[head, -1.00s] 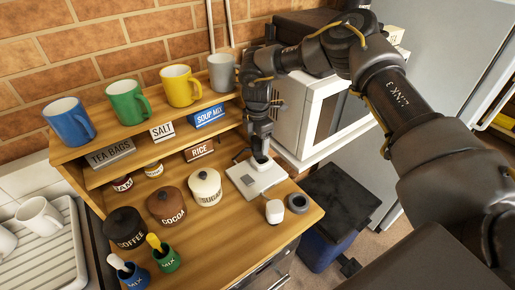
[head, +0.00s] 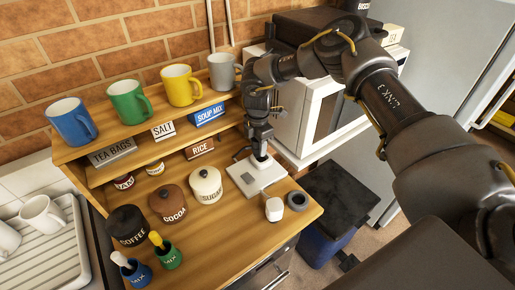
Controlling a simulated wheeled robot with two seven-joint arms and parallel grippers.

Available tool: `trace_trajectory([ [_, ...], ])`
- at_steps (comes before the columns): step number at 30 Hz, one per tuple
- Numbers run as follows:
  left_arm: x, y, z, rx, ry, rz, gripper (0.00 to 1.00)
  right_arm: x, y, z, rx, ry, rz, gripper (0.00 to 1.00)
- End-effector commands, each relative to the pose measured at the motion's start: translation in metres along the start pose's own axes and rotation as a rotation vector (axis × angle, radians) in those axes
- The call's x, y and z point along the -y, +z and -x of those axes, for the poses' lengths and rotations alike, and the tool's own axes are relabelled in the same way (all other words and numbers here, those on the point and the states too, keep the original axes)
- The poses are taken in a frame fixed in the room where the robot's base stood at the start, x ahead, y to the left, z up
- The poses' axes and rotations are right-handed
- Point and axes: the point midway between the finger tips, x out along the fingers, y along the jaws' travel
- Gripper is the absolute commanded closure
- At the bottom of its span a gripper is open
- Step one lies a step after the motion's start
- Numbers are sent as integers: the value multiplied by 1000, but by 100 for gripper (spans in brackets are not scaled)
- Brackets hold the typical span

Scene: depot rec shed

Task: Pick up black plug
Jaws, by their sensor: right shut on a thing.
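My right gripper (head: 260,148) points down above a pale socket plate (head: 268,184) on the wooden counter. It is shut on the black plug (head: 260,158), which is small and mostly hidden between the fingertips. I cannot tell whether the plug touches the plate. A short dark cable-like piece shows left of the fingers. My left gripper is not in view.
Canisters, such as the white one (head: 206,187), are to the left. A shelf (head: 150,160) with mugs and labels is behind. A white microwave (head: 325,115) stands right.

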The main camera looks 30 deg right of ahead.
Motion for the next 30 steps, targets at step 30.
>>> trace_trajectory([
  [30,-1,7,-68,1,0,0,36,98,-54,115,-1,1,6,84],
])
